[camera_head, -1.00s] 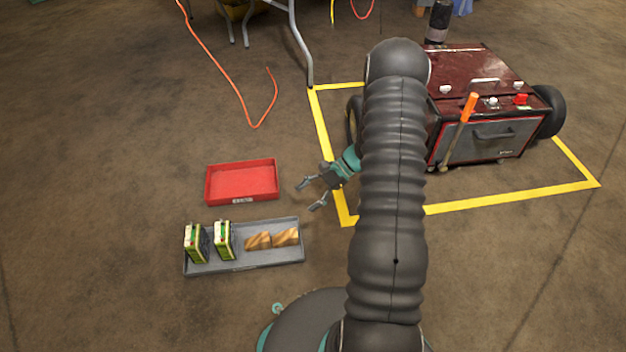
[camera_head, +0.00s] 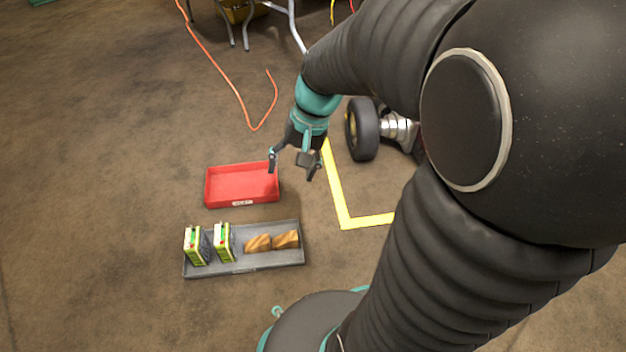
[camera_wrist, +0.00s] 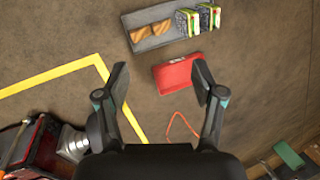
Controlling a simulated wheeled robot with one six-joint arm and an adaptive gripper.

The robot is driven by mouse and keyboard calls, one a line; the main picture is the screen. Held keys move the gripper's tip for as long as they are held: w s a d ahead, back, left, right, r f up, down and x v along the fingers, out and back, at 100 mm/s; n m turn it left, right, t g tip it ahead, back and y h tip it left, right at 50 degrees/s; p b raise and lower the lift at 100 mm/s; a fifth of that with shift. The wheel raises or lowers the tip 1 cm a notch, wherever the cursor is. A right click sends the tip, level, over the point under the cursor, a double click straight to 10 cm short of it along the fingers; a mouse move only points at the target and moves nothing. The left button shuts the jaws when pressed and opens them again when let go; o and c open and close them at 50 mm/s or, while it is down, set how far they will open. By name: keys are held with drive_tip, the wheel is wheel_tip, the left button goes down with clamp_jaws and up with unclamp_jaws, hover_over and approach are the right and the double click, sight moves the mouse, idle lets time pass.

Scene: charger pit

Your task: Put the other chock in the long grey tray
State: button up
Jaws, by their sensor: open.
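The long grey tray (camera_head: 240,266) lies on the floor in the head view and also shows at the top of the wrist view (camera_wrist: 166,43). Two brown wooden chocks, a left one (camera_head: 258,243) and a right one (camera_head: 286,239), lie side by side in its right part. Two green and white cartons (camera_head: 196,246) (camera_head: 224,241) stand in its left part. My gripper (camera_head: 293,172) is open and empty, in the air by the right end of the red tray. In the wrist view its fingers (camera_wrist: 162,85) are spread wide with nothing between them but floor and red tray.
The empty red tray (camera_head: 241,184) lies just behind the grey tray. Yellow floor tape (camera_head: 337,190) marks a corner at the right, with a black wheel (camera_head: 363,130) inside it. An orange cable (camera_head: 222,80) lies behind. The floor left of the trays is clear.

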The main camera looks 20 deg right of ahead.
drive_tip(key=s+r+n+t+h, duration=0.3)
drive_tip(key=s+r, duration=0.4)
drive_tip(key=s, duration=0.4)
drive_tip(key=shift+s+a+r+n+t, duration=0.3)
drive_tip(key=shift+r+n+t, duration=0.1)
drive_tip(key=shift+n+t, duration=0.45)
drive_tip(key=shift+c, duration=0.2)
